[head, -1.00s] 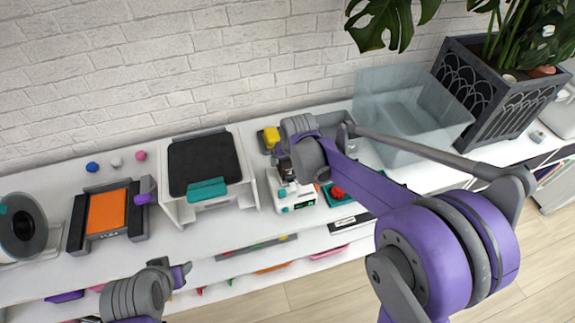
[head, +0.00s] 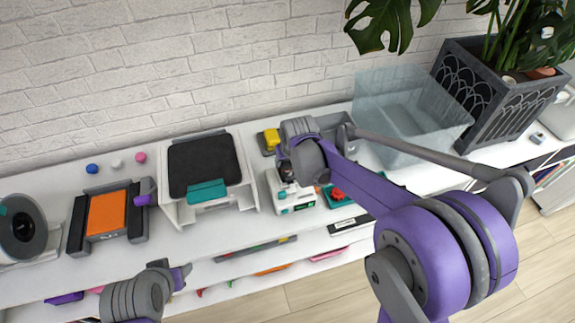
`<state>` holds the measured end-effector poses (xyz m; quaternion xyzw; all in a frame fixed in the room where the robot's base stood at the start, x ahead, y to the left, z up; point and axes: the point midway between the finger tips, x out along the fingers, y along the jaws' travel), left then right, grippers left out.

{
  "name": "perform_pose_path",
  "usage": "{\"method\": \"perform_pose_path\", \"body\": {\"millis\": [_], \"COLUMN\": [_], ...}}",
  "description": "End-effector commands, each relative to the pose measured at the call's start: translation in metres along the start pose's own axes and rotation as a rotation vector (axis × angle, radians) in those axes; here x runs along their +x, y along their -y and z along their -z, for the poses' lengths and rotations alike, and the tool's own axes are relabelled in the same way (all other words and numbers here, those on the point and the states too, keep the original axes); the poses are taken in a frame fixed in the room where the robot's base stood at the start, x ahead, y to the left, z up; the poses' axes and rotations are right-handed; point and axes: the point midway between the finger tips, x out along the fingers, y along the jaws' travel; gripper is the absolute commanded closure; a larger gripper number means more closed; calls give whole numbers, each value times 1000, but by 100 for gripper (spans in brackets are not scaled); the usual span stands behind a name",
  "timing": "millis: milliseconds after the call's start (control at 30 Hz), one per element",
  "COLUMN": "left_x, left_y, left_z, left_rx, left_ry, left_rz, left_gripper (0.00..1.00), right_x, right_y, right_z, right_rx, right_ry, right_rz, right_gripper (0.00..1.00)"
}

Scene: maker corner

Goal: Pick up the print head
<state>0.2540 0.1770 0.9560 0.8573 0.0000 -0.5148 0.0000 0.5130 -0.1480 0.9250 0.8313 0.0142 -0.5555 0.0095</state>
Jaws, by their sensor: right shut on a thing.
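My right arm reaches in from the right. Its right gripper (head: 284,158) is over the white device with a small display (head: 291,197) on the white shelf top. The gripper is shut on a small dark thing (head: 287,173), which I take to be the print head. My wrist hides most of it, and I cannot tell whether it touches the device below. My left gripper (head: 181,275) is low at the left, in front of the shelf and away from the print head. Its jaws are too small and turned to read.
Left of the device stands a white machine with a dark plate (head: 204,163) and teal front. An orange-bedded unit (head: 106,213) and a spool (head: 24,228) are further left. A yellow item (head: 271,138) is behind. A clear bin (head: 410,105) and planter (head: 490,100) stand right.

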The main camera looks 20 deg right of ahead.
Motion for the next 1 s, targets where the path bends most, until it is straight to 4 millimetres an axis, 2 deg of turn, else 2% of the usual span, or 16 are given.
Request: {"method": "perform_pose_path", "body": {"millis": [167,500,600,733,1000], "left_x": [-1,-5,-5,-6,-6], "left_y": [0,0,0,0,0], "left_z": [1,6,6,7,7], "left_rx": [0,0,0,0,0], "left_ry": [-1,-5,-6,-6,-6], "left_rz": [0,0,0,0,0], "left_gripper": [50,50,50,50,50], "right_x": [-9,-70,-83,-91,-93], "right_y": [0,0,0,0,0], "right_z": [4,29,35,38,38], "right_rx": [0,0,0,0,0], "right_ry": [-1,-1,-1,-1,0], "right_rz": [0,0,0,0,0], "right_gripper": [100,100,100,100,100]}}
